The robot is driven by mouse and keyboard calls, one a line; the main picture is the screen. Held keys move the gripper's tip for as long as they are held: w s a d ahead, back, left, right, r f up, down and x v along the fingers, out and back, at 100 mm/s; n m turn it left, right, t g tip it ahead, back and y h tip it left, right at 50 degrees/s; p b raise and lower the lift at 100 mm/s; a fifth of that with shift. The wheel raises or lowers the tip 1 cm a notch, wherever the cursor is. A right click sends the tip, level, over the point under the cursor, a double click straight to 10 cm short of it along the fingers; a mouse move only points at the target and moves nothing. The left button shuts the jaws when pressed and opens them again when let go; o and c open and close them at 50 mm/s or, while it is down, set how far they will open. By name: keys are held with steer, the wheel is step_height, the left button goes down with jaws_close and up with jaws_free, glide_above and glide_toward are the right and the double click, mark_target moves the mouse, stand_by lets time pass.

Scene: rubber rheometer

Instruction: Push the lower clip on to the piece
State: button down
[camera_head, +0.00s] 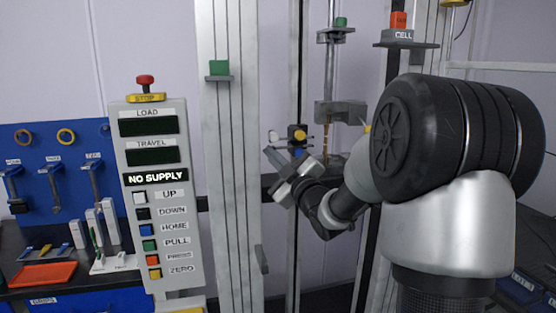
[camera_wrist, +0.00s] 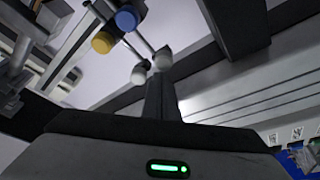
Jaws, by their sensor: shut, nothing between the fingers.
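My gripper (camera_head: 270,153) is shut and empty, pointing up and left beside the column in the head view. In the head view the clip unit (camera_head: 297,133) is dark with a yellow knob. The piece (camera_head: 325,135) looks like a thin brownish strip under the grey grip (camera_head: 340,111). Its contact with the clips is unclear.
The control panel (camera_head: 155,190) reads NO SUPPLY and stands left of the frame column (camera_head: 225,160). A blue tool board (camera_head: 55,165) and an orange tray (camera_head: 42,274) are at far left. My arm covers much of the right side.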

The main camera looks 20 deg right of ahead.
stand_by(0.3)
steer(key=d+b, duration=0.1)
steer(key=d, duration=0.3)
steer(key=shift+s+d, duration=0.1)
steer(key=shift+d, duration=0.05)
steer(key=b+v, duration=0.2)
steer(key=v, duration=1.5)
steer(key=shift+s, duration=0.2)
